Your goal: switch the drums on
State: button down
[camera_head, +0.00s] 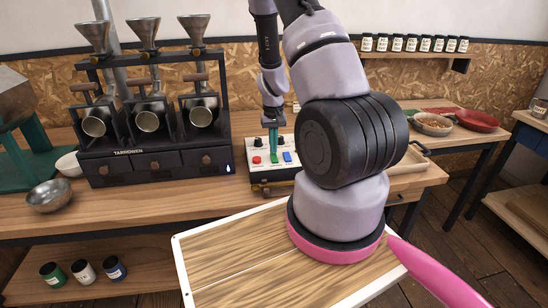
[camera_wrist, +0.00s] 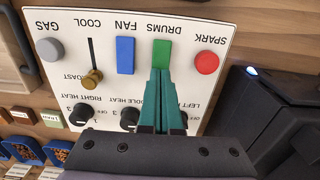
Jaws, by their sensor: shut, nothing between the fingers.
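A white control panel (camera_wrist: 65,75) shows upside down in the wrist view and stands beside the roaster in the head view. Its green switch (camera_wrist: 161,52) is labelled DRUMS, between the blue FAN switch (camera_wrist: 125,56) and the red SPARK button (camera_wrist: 206,62). My gripper (camera_wrist: 162,72), with teal fingers, is shut and empty. It points down at the green switch, its tips overlapping the switch's near edge; I cannot tell whether they touch. The gripper (camera_head: 273,146) also shows over the panel in the head view. Three metal drums (camera_head: 148,121) sit in the black roaster (camera_head: 155,165).
The panel also has a grey GAS button (camera_wrist: 49,49), a brass-knobbed lever (camera_wrist: 92,78) and black heat knobs (camera_wrist: 131,117). A dark box (camera_wrist: 262,110) stands close beside the panel. Metal bowl (camera_head: 49,196) and jars (camera_head: 83,271) are at the left.

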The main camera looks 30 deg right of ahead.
aim_at(273, 155)
jog(key=shift+f, duration=0.6)
jog(key=shift+r, duration=3.5)
